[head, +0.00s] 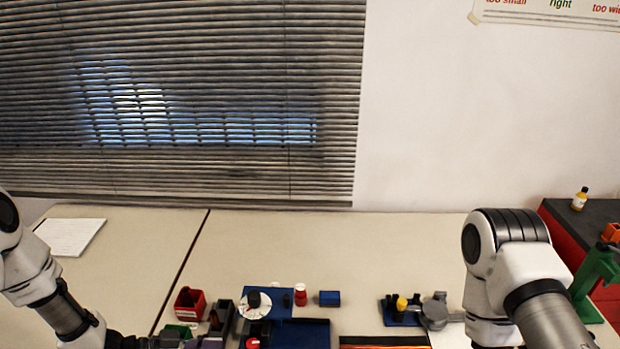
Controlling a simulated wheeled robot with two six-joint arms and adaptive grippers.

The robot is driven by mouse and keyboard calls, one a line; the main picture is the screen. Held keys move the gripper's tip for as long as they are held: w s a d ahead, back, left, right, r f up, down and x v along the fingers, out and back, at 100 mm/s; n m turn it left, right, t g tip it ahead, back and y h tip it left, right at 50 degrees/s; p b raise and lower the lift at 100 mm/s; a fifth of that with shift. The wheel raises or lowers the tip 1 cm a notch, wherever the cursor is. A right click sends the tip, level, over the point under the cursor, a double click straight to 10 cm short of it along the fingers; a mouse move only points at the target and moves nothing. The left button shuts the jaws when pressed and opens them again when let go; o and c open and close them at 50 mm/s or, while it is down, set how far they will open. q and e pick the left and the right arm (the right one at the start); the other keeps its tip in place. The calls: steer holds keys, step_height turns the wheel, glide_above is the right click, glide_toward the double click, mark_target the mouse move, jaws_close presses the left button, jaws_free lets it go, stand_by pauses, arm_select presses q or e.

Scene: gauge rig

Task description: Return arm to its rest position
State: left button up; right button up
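My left arm comes in from the left. The dark front of my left gripper (150,342) is at the bottom edge, just left of a dark holder (220,325). Its fingers are mostly cut off or blend with dark parts there, so I cannot tell whether it is open or shut. My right arm stands at the right and runs down out of the picture; its gripper is not in view. A blue gauge rig (300,335) with a white round dial (255,304) stands at the bottom centre.
A red bin (190,303), red-and-white cylinder (300,294) and blue block (330,298) stand around the rig. A blue fixture (391,316) with a grey part (435,312) is near my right arm. A green stand (597,275) is at far right.

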arm_select(q)
steer(key=s+f+n+y, duration=0.2)
steer(key=s+f, duration=0.1)
steer(key=s+f+n+y, duration=0.2)
steer(key=s+f+n, duration=0.1)
steer(key=f, duration=0.1)
steer(key=s+f+n+g+y, duration=0.1)
steer(key=s+f+n+y, duration=0.1)
steer(key=s+f, duration=0.1)
steer(key=shift+s+a+f+y, duration=0.1)
steer(key=shift+a+f+y, duration=0.2)
steer(key=s+a+f+n+g+y+b, duration=0.3)
steer(key=s+a+f+y+b, duration=0.1)
steer(key=s, duration=0.7)
step_height(320, 180, down, 3)
steer(key=shift+s+a+r+n+y, duration=0.2)
steer(key=shift+s+a+n+y, duration=0.1)
steer(key=shift+s+a+y, duration=0.25)
steer(key=shift+a, duration=0.1)
steer(key=shift+w, duration=0.15)
stand_by(1.0)
